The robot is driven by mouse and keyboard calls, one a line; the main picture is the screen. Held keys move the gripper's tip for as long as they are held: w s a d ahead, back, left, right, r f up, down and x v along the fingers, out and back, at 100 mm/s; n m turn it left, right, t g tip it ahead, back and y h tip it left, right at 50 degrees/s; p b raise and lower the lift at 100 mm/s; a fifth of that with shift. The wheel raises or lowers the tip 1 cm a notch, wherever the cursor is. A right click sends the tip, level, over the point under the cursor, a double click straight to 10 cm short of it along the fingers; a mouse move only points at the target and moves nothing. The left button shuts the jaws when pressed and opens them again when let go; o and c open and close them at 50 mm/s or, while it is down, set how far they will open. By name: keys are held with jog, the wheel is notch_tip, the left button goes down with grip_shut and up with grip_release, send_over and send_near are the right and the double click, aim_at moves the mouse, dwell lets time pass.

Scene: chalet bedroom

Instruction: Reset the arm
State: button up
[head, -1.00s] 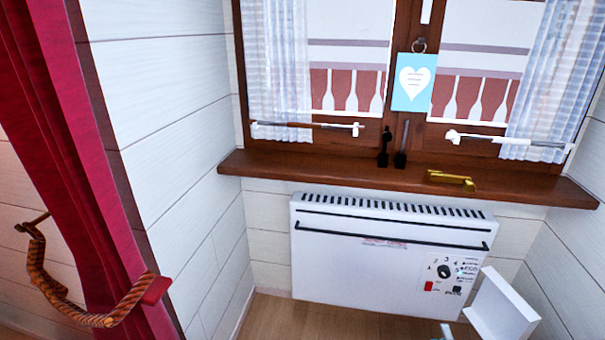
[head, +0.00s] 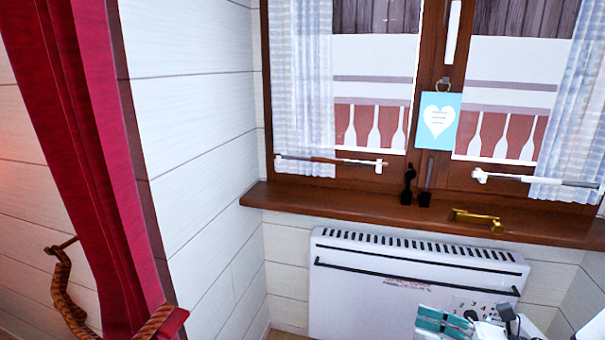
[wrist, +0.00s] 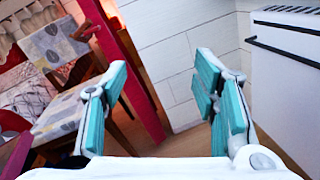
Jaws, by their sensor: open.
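My gripper (wrist: 155,110) shows in the wrist view with its two teal-padded fingers spread apart and nothing between them. Beyond the fingers are the white plank wall and a strip of wooden floor. In the head view my gripper (head: 448,325) shows at the bottom right, in front of the white heater (head: 360,290). It hides part of the heater's dial panel. Whether it touches the heater cannot be told from the head view.
A wooden windowsill (head: 340,215) with a brass handle (head: 477,218) runs above the heater. A red curtain (head: 75,150) with a rope tie hangs at left. In the wrist view, a table (wrist: 75,108) and a chair (wrist: 55,45) stand at left. Floor shows between wall and table.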

jog(key=s+a+r+n+g+h, duration=0.6)
jog(key=s+a+r+n+g, duration=0.45)
jog(key=s+n, duration=0.45)
jog(key=s+d+r+n+t+h, duration=0.1)
jog(key=s+d+r+n+h, duration=0.2)
jog(key=s+n+h, duration=0.25)
jog(key=s+d+r+n+t+h, duration=0.2)
jog(key=s+r+n+h, duration=0.1)
jog(key=s+n+h, duration=0.3)
notch_tip(320, 180, up, 30)
jog(key=s+t+y+p, duration=0.1)
jog(key=t+p, duration=0.2)
jog(key=p, duration=2.5)
jog(key=shift+d+n+p, duration=0.35)
jog(key=shift+n, duration=0.1)
jog(key=shift+f+t+y, duration=0.1)
jog(key=shift+t+y, duration=0.15)
